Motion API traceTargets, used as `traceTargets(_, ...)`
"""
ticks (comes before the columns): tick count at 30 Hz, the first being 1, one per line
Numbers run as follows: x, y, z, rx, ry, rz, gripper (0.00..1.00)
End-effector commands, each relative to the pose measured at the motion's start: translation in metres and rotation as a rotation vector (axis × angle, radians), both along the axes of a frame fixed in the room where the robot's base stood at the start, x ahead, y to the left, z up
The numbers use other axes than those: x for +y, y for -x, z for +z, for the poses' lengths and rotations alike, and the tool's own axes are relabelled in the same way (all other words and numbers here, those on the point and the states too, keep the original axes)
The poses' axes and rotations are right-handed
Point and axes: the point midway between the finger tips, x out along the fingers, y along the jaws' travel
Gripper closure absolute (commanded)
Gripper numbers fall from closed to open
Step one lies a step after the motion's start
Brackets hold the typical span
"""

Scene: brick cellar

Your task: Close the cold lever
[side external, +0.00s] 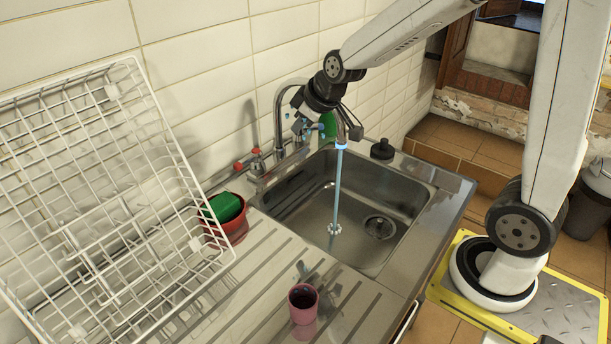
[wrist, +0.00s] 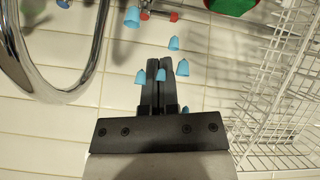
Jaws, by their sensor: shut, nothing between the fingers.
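The chrome tap has a curved spout (side external: 282,112), which also shows at the left of the wrist view (wrist: 92,55). A blue stream of water (side external: 338,190) falls into the steel sink. The tap's red-marked handle (side external: 257,152) shows left of the spout and at the top of the wrist view (wrist: 158,16). A blue-marked part (wrist: 63,3), apparently the cold lever, is at the top left edge of the wrist view, mostly cut off. My gripper (wrist: 167,68) is shut and empty, apart from the blue-marked part. It hovers by the spout in the side view.
Several blue drops (wrist: 174,43) hang around my fingers. A white wire rack (side external: 110,190) leans at the left. A red pot with a green sponge (side external: 222,207) stands beside the tap, and a pink cup (side external: 303,305) on the drainer. A green bottle (side external: 328,125) stands behind my gripper.

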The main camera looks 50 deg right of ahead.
Motion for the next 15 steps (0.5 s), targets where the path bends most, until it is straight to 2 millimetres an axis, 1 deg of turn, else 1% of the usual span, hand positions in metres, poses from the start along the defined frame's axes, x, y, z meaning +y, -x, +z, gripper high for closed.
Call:
traceTargets(1, -0.009, -0.017, 0.014, -0.047, 0.030, 0.021, 1.00)
traceTargets(6, -0.036, -0.062, 0.060, -0.184, 0.149, 0.099, 1.00)
traceTargets(9, -0.054, -0.084, 0.086, -0.253, 0.230, 0.136, 1.00)
traceTargets(12, -0.074, -0.101, 0.110, -0.308, 0.314, 0.168, 1.00)
traceTargets(15, -0.094, -0.115, 0.128, -0.348, 0.395, 0.191, 1.00)
